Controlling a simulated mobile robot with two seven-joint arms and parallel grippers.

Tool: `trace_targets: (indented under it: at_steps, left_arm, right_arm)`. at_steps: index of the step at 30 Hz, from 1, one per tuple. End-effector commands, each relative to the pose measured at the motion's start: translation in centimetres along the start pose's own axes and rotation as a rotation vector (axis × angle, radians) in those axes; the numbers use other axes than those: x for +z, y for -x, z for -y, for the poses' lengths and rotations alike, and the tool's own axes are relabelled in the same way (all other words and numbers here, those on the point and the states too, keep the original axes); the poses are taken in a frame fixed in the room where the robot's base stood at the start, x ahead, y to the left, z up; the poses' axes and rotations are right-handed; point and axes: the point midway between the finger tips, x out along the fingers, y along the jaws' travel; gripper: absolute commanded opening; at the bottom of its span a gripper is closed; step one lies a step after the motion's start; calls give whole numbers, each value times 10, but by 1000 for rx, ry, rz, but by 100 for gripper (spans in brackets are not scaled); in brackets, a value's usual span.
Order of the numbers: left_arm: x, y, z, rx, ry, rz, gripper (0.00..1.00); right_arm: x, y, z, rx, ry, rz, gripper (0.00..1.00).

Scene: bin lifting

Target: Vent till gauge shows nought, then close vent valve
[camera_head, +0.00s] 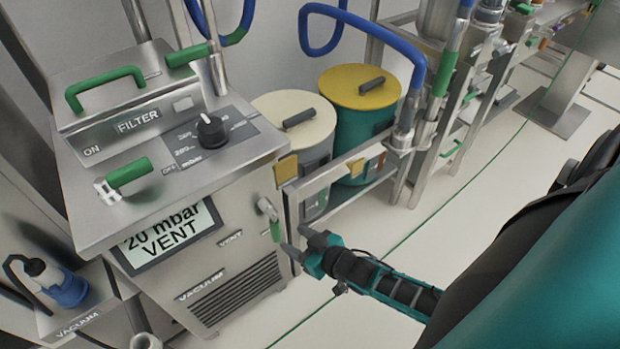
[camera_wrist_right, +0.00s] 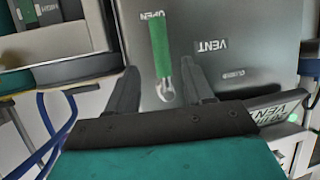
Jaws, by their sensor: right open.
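The gauge display (camera_head: 168,238) on the front of the steel cabinet reads "20 mbar" and "VENT". The vent valve (camera_head: 270,220) has a green lever on a metal pivot at the cabinet's right side. My left gripper is out of view.
The cabinet top (camera_head: 225,165) carries a black knob (camera_head: 211,130) and green handles. Yellow-lidded (camera_head: 358,86) and cream-lidded (camera_head: 293,118) drums stand behind a metal rail frame (camera_head: 330,172) near my right gripper. Open floor (camera_head: 440,210) lies to the right, crossed by a green line.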

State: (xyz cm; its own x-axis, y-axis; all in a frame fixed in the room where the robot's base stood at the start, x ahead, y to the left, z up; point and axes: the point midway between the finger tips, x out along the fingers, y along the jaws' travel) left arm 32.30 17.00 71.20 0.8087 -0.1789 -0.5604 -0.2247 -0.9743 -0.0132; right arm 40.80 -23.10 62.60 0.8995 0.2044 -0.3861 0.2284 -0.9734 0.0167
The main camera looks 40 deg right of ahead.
Motion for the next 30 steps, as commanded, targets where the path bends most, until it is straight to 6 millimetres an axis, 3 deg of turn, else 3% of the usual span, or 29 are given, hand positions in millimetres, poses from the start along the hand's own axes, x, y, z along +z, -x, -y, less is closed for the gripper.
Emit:
trace_targets:
  at_steps: [3,9,30]
  left_arm:
    - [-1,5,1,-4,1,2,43]
    - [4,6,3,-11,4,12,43]
    - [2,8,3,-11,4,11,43]
  right_arm:
    - [-1,23,0,0,1,2,52]
    - [0,42,-1,1,0,1,52]
    - [-4,47,5,2,-1,8,52]
